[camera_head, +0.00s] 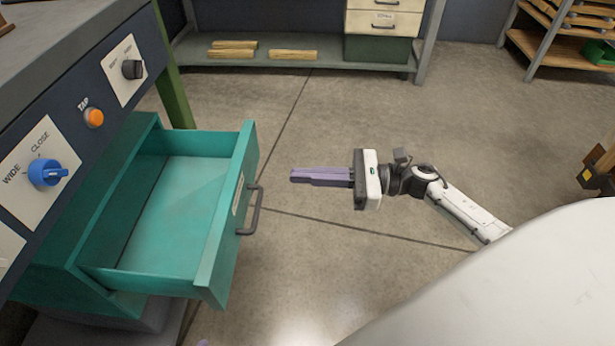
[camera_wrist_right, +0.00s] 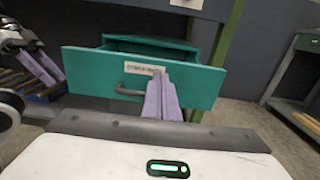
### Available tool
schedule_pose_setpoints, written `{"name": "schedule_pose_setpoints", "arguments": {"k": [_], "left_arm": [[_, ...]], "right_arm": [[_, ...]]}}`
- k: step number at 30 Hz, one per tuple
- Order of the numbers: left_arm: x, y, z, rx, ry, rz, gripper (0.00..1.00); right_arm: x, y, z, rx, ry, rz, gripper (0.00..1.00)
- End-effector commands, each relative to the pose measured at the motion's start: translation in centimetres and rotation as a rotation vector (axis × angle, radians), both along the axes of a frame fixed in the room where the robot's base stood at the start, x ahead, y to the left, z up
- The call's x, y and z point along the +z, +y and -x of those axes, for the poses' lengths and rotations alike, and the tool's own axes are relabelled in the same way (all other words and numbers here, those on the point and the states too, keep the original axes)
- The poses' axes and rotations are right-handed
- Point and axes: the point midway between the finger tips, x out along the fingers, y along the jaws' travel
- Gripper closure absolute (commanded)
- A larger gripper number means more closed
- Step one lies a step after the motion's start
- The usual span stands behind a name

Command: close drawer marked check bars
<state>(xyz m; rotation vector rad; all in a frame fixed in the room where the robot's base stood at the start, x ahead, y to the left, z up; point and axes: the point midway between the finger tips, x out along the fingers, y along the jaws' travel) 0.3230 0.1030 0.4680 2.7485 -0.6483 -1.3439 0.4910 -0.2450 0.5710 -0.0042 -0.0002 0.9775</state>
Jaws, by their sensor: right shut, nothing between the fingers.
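A teal drawer (camera_head: 208,250) is pulled well out from its teal housing under the bench on the left, and its inside is empty. Its front has a dark bar handle (camera_head: 250,212) and a pale label, too small to read for certain. The drawer front (camera_wrist_right: 200,85) also shows in the right wrist view, with its label (camera_wrist_right: 143,69) partly behind my fingers. My right gripper (camera_head: 293,175) is shut and empty, to the right of the drawer front and pointing at it with a gap. My left gripper (camera_wrist_right: 42,66) shows at the left of the right wrist view; its jaw gap is unclear.
The bench panel above the drawer carries a blue knob (camera_head: 47,173), an orange button (camera_head: 94,117) and a black knob (camera_head: 132,69). A green bench leg (camera_head: 174,85) stands behind the drawer. A low shelf (camera_head: 290,60) holds wood pieces at the back. The floor between is clear.

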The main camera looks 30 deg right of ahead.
Motion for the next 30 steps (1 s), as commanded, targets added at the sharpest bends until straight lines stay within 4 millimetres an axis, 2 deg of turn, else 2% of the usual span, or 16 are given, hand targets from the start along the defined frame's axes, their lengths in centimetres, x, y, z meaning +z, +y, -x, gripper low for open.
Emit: {"name": "schedule_pose_setpoints", "arguments": {"k": [6,13,19,30], "left_arm": [[0.2,-0.3,-0.1,0.001,-0.012,0.017,0.55],[0.4,-0.5,-0.3,0.003,-0.023,0.031,0.55],[0.6,-0.6,-0.4,0.004,-0.03,0.039,0.55],[0.9,-0.7,-0.4,0.004,-0.034,0.042,0.55]], "right_arm": [[0.1,4.1,-2.8,0.001,-0.003,-0.004,1.0],[0.0,7.3,-4.9,0.001,-0.001,-0.004,1.0],[0.0,8.5,-5.6,0.0,0.002,-0.004,1.0],[0.0,8.6,-5.7,-0.001,0.002,-0.004,1.0]]}}
